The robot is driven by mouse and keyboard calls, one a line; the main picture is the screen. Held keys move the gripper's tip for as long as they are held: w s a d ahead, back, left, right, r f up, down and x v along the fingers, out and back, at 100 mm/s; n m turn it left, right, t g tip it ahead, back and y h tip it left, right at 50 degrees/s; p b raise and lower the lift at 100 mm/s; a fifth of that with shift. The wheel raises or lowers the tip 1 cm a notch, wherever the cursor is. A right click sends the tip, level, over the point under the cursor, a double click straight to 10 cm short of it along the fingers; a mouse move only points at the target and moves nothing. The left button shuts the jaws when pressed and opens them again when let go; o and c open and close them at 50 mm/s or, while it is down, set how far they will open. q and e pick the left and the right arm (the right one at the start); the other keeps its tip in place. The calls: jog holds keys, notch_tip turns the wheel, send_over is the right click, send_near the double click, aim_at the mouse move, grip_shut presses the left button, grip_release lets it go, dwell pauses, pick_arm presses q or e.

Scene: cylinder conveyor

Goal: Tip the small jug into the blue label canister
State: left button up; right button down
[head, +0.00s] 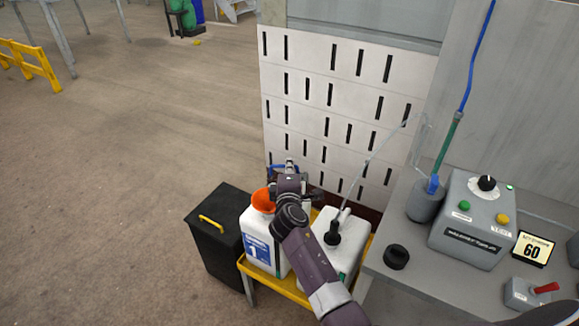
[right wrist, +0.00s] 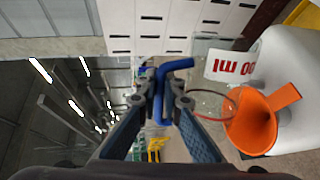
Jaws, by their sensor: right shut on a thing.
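The blue label canister (head: 257,247) is white and stands upright in a yellow tray, with an orange funnel (head: 263,200) in its mouth. The funnel also shows in the right wrist view (right wrist: 255,124). My right gripper (head: 289,168) is just behind and above the funnel, shut on the blue handle of the small jug (right wrist: 164,85). My left gripper is not in view.
A second white canister with a black cap (head: 332,234) stands right of the first in the yellow tray (head: 251,271). A black bin (head: 212,250) is at left. A grey bench with a control box (head: 474,222) is at right. Open floor lies at left.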

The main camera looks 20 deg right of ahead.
aim_at(298, 171)
dwell(0.5)
jog(key=shift+s+d+f+m+y+b, duration=0.15)
jog(key=shift+s+d+f+m+b, duration=0.1)
jog(key=shift+d+f+m+b, duration=0.25)
jog(key=shift+s+d+f+m+y+b, duration=0.15)
jog(key=shift+s+d+f+m, duration=0.2)
jog(key=shift+d+m, duration=0.3)
jog(key=shift+s+d+f+m+y, duration=0.1)
jog(key=shift+d+f+m+y, duration=0.2)
jog(key=shift+d+m, duration=0.25)
jog(key=f, duration=0.1)
jog(key=d+m+b, duration=0.1)
jog(key=f+m+b, duration=0.1)
jog(key=shift+s+d+f+t, duration=0.15)
jog(key=shift+s+f+t, duration=0.15)
jog(key=shift+f+t, duration=0.1)
jog(key=shift+s+d+f+m+y+b, duration=0.15)
jog(key=shift+d+f+m+y+b, duration=0.2)
jog(key=shift+m+b, duration=0.3)
